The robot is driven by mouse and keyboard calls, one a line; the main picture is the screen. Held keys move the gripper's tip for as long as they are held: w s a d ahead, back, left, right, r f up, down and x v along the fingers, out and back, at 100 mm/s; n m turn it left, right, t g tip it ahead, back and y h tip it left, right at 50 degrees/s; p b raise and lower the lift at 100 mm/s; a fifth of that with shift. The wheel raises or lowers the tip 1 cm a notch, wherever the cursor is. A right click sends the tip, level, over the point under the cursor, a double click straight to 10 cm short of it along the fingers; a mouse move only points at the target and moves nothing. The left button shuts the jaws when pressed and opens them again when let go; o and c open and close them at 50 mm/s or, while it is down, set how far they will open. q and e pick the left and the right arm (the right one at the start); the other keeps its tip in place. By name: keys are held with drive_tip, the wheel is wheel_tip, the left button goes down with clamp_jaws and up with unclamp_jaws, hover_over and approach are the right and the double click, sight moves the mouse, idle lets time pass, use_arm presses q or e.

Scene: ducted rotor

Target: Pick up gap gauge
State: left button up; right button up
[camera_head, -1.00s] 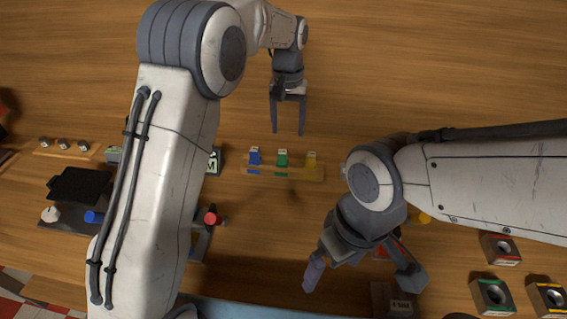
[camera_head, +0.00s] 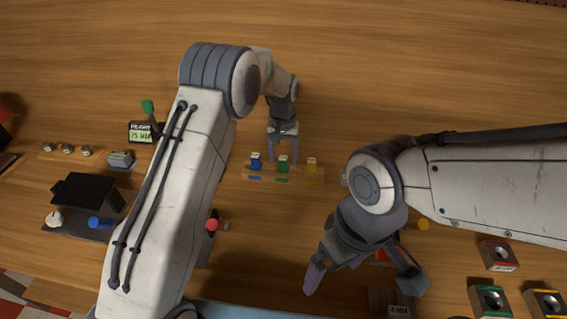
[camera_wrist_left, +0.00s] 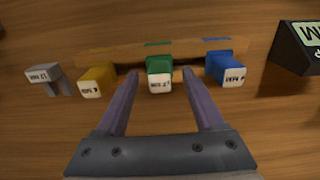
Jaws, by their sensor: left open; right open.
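Three small coloured gauges stand in a row at a wooden rack (camera_head: 300,178): a blue gauge (camera_head: 256,161), a green gauge (camera_head: 282,162) and a yellow gauge (camera_head: 311,165). Their white end labels are too small to read surely. My left gripper (camera_head: 283,157) is open and empty over the rack, at the green gauge. In the left wrist view the green gauge (camera_wrist_left: 159,70) appears between the two fingertips (camera_wrist_left: 160,76), with the yellow gauge (camera_wrist_left: 97,79) left and the blue gauge (camera_wrist_left: 224,68) right. I see no contact. My right gripper (camera_head: 362,280) is open and empty at the front.
A small grey labelled piece (camera_wrist_left: 46,77) lies beside the yellow gauge. A display (camera_head: 143,131) stands left of my left arm. A black-topped device (camera_head: 85,190) stands further left, and several square blocks with holes (camera_head: 498,256) sit at the front right. The table behind the rack is clear.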

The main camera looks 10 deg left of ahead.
use_arm(q)
drive_tip(key=shift+f, duration=0.15)
clamp_jaws()
